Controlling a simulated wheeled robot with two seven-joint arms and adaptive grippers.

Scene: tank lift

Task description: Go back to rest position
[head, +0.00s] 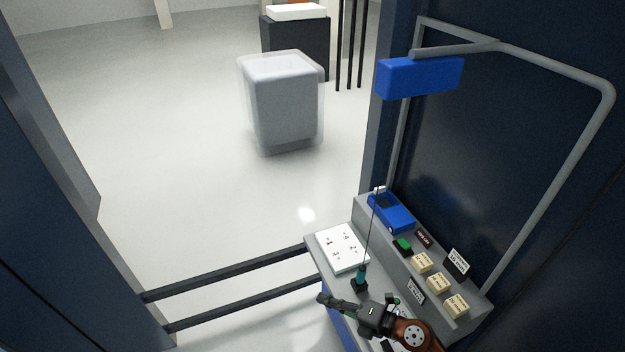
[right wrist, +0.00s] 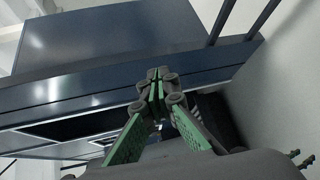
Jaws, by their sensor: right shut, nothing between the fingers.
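My right gripper (head: 322,298) reaches in from the bottom right of the head view, over the front part of a grey control console (head: 318,258). Its fingers point left and are shut with nothing between them. In the right wrist view the green-padded fingers (right wrist: 156,84) meet at their tips, with dark blue panels behind them. A thin dark rod with a green base (head: 361,276) stands on the console just beyond the gripper; they look apart. My left gripper is not in the head view.
The console carries a white numbered plate (head: 342,248), a blue box (head: 391,212) and several beige buttons (head: 438,282). A grey tube frame with a blue block (head: 420,77) rises behind. Two dark rails (head: 225,273) cross the opening at left. A pale bin (head: 282,105) stands on open floor beyond.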

